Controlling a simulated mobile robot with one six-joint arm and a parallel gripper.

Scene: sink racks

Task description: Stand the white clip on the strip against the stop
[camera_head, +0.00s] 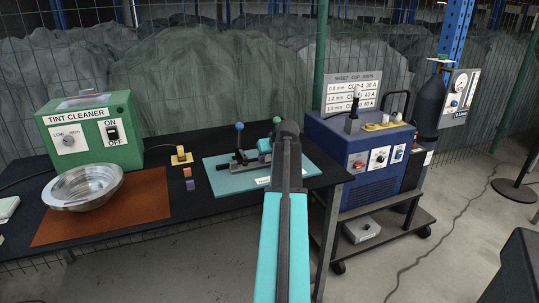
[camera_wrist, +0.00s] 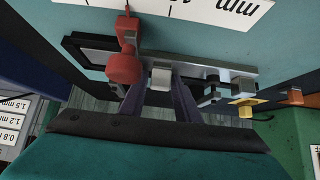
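In the wrist view, the white clip (camera_wrist: 161,77) is a small pale block between the two dark fingertips of my gripper (camera_wrist: 161,86), which look closed on its sides. The grey metal strip (camera_wrist: 222,69) runs across just beyond the clip; I cannot tell whether the clip touches it. A red rounded part (camera_wrist: 124,66) stands close to the left of the clip. Which part is the stop is unclear. In the head view, my arm hides the clip and much of the strip on the teal board (camera_head: 225,184).
A blue-knobbed lever (camera_head: 239,127) rises from the board. Small yellow (camera_head: 181,157), orange (camera_head: 187,172) and purple (camera_head: 190,185) pieces lie left of it. A metal bowl (camera_head: 85,187) sits on a brown mat (camera_head: 145,205). A blue machine (camera_head: 372,160) stands right of the table.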

